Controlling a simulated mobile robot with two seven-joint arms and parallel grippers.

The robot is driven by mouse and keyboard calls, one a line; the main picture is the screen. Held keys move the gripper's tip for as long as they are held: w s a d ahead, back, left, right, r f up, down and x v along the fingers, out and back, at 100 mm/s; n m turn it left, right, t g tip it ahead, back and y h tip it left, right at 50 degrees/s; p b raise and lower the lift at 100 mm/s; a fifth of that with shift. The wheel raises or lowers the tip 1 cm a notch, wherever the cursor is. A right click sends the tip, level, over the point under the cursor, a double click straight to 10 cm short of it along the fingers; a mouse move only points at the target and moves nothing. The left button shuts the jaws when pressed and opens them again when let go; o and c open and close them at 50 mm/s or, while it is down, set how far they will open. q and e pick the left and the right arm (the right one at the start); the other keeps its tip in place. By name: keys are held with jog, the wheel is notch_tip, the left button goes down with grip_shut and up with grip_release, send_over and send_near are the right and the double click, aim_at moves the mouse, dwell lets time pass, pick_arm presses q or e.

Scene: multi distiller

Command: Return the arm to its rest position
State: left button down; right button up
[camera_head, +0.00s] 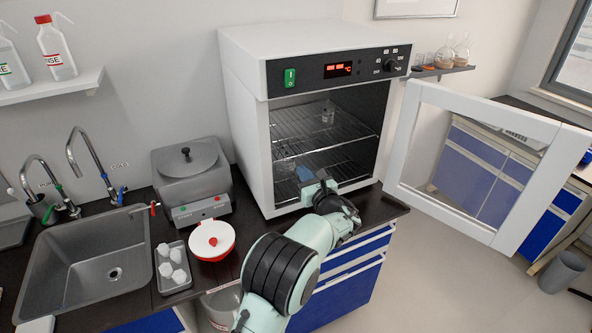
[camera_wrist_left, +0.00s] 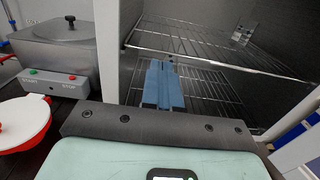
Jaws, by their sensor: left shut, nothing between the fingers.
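My left arm reaches from the bottom of the head view toward the open oven (camera_head: 240,125). Its left gripper (camera_head: 304,173) is at the oven's front opening, low down near the lower rack. In the left wrist view the blue fingers (camera_wrist_left: 163,85) are together with nothing between them, pointing toward the racks (camera_wrist_left: 200,50). A small glass vessel (camera_head: 328,113) stands on the upper rack, apart from the gripper. My right gripper is not in view.
The oven's glass door (camera_head: 400,150) stands wide open to the right. Left of the oven are a grey bath (camera_head: 190,170), a white and red round dish (camera_head: 212,240), a tray of white pieces (camera_head: 163,284) and a sink (camera_head: 75,265).

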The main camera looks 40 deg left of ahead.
pick_arm(q)
jog(key=b+v, duration=0.1)
jog(key=v, duration=0.5)
jog(key=shift+d+f, duration=0.35)
jog(key=shift+f, duration=0.1)
